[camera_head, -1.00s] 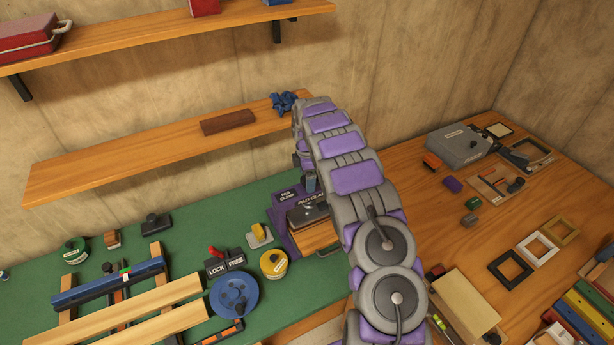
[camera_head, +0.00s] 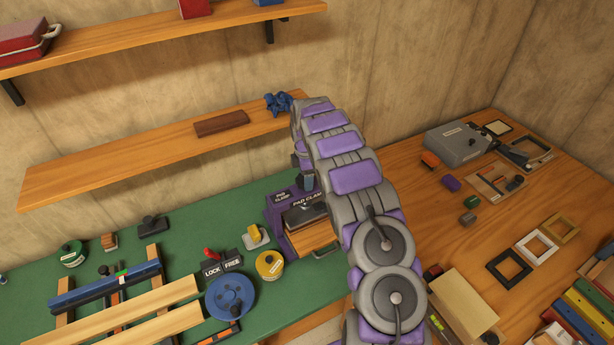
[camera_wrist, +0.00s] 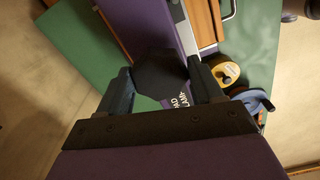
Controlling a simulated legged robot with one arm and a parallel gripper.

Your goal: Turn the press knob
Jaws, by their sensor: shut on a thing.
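The purple pad clamp press (camera_head: 278,214) stands on the green mat, left of my arm in the head view. Its purple body also shows in the wrist view (camera_wrist: 150,22), with white lettering on it. The dark, many-sided press knob (camera_wrist: 160,72) sits between my two fingers in the wrist view. My gripper (camera_wrist: 162,80) is shut on the knob, one finger at each side. In the head view my arm hides the knob, and the gripper is mostly hidden too.
A blue wheel (camera_head: 231,295), a yellow spool (camera_head: 269,264) and a lock/free switch (camera_head: 222,264) stand near the press. A wooden shelf (camera_head: 120,168) with a brown block (camera_head: 221,124) and blue object (camera_head: 278,103) hangs behind. The wooden bench at right holds frames and blocks.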

